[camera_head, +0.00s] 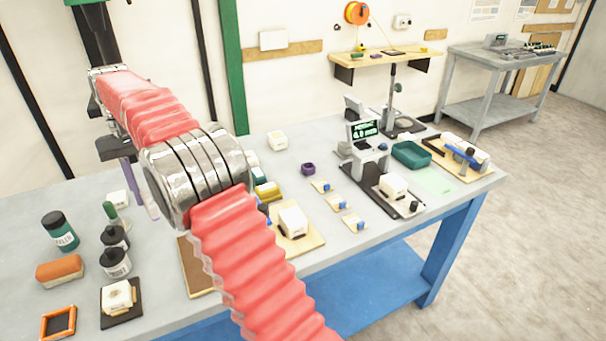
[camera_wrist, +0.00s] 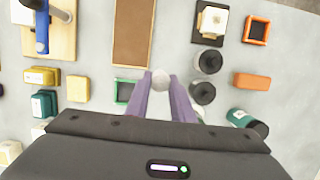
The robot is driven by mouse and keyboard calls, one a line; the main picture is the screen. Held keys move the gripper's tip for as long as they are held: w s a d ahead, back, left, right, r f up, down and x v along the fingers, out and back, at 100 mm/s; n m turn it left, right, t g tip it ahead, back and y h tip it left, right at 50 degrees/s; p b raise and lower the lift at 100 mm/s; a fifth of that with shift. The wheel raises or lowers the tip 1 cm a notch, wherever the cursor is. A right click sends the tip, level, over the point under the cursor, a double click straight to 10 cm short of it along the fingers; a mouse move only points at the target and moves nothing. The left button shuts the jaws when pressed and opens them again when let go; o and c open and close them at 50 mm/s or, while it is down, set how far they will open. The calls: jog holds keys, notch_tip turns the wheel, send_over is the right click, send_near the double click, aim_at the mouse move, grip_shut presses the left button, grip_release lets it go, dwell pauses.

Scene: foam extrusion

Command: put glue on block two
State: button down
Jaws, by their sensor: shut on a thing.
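My gripper (camera_wrist: 161,82) is shut on a small pale rounded thing (camera_wrist: 160,79), seen between the purple fingertips in the wrist view; what it is cannot be told. In the head view my arm partly hides the gripper above the table's left part. Another white block (camera_head: 292,221) is on a wooden board. No number shows on either block.
A teal jar (camera_head: 60,231), an orange block (camera_head: 60,271) and an orange frame (camera_head: 58,323) are at the left. A brown panel (camera_wrist: 133,32) lies ahead of the fingers. A testing device (camera_head: 367,160) and a teal tray (camera_head: 412,155) stand at the right.

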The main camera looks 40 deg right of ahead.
jog(key=s+d+r+m+y, duration=0.1)
jog(key=s+d+r+m, duration=0.25)
jog(key=d, duration=0.35)
jog(key=s+d+r+m+t, duration=0.1)
jog(key=s+d+r+m, duration=0.1)
jog(key=s+d, duration=0.35)
jog(key=s+d+r+m+y, duration=0.1)
jog(key=s+d+r+m, duration=0.15)
jog(key=d, duration=0.65)
jog(key=s+d+f+m+t, duration=0.2)
jog(key=s+m, duration=0.4)
jog(key=m, duration=0.3)
jog(key=s+d+f+m+t+h, duration=0.1)
jog(key=s+d+f+m+t, duration=0.1)
jog(key=s+d+m, duration=0.2)
jog(key=shift+s+f+m, duration=0.2)
jog(key=shift+s+m, duration=1.45)
jog(key=shift+m, duration=1.25)
jog(key=shift+a+f, duration=0.1)
jog(key=shift+f, duration=2.8)
jog(key=shift+f, duration=0.55)
